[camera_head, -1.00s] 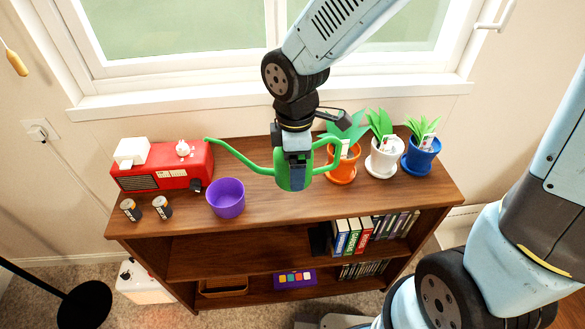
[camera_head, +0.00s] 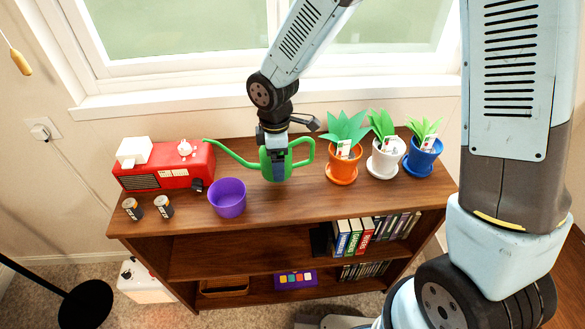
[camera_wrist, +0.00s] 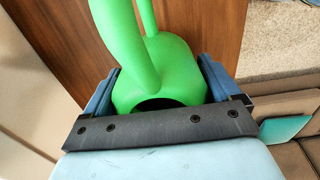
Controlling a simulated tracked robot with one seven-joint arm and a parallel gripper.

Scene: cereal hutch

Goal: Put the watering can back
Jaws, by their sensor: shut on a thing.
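The green watering can (camera_head: 290,168) is upright at the middle of the shelf unit's top, its spout pointing left and its handle right. My gripper (camera_head: 277,160) comes down on it from above and is shut on its body. In the wrist view the green can (camera_wrist: 160,68) sits between the two blue fingers of my gripper (camera_wrist: 158,92), with its dark opening facing the camera. I cannot tell whether the can's base touches the top or hangs just above it.
On the wooden top (camera_head: 300,205) stand a purple pot (camera_head: 228,198), a red radio (camera_head: 170,170) and two batteries (camera_head: 148,208) at left. Orange (camera_head: 342,167), white (camera_head: 386,160) and blue (camera_head: 422,158) potted plants stand at right. The front middle is clear.

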